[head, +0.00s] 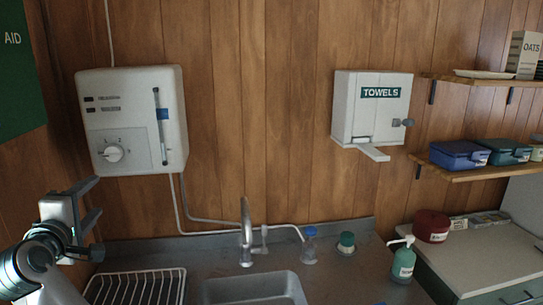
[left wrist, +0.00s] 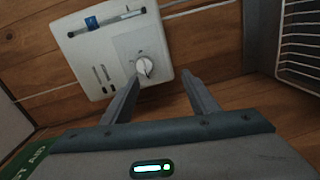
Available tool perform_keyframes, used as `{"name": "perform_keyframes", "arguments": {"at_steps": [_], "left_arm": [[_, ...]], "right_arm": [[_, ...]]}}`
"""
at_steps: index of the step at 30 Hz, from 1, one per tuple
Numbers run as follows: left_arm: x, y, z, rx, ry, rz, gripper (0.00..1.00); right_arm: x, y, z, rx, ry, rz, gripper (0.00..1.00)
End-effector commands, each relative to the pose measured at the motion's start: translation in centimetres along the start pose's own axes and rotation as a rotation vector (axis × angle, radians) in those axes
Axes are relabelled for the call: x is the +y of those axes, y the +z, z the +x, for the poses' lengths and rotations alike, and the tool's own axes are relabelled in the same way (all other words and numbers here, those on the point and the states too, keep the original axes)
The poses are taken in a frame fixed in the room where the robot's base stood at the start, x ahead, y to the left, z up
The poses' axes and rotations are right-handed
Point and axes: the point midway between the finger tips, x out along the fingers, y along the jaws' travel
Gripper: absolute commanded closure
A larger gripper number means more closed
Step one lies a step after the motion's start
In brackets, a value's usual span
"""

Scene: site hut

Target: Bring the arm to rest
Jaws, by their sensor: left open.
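My left gripper (head: 97,198) is at the left of the head view, raised above the counter, below and left of the white wall heater (head: 130,120). Its two fingers are apart, with nothing seen between them. In the left wrist view the open fingers (left wrist: 161,77) point toward the heater (left wrist: 105,45), which appears turned on its side. One finger overlaps the heater's lower edge near the round dial (left wrist: 144,66); I cannot tell the exact gap. In the head view the dial (head: 113,153) is uncovered. My right gripper is not in view.
A wire rack (head: 135,288), sink (head: 255,290) and tap (head: 246,235) are on the counter below. A towel dispenser (head: 370,110) hangs on the wall. A green soap bottle (head: 403,262) and shelves (head: 480,172) with boxes are at right. Air before the wall is clear.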

Motion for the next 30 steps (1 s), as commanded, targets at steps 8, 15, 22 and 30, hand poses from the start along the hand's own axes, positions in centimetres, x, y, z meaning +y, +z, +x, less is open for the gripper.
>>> {"name": "perform_keyframes", "arguments": {"at_steps": [8, 15, 22, 30], "left_arm": [[-10.7, 4.5, -1.4, -0.096, -0.199, 0.36, 0.46], [-21.4, 8.8, -5.2, -0.259, -0.37, 0.7, 0.46], [-31.2, 12.3, -11.5, -0.473, -0.5, 0.999, 0.46], [-41.2, 15.6, -21.9, -0.788, -0.599, 1.295, 0.46]], "right_arm": [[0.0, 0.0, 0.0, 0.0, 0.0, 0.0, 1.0], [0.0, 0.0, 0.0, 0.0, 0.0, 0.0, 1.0], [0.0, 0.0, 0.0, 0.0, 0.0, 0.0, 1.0], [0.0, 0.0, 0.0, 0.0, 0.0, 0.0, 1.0]]}}
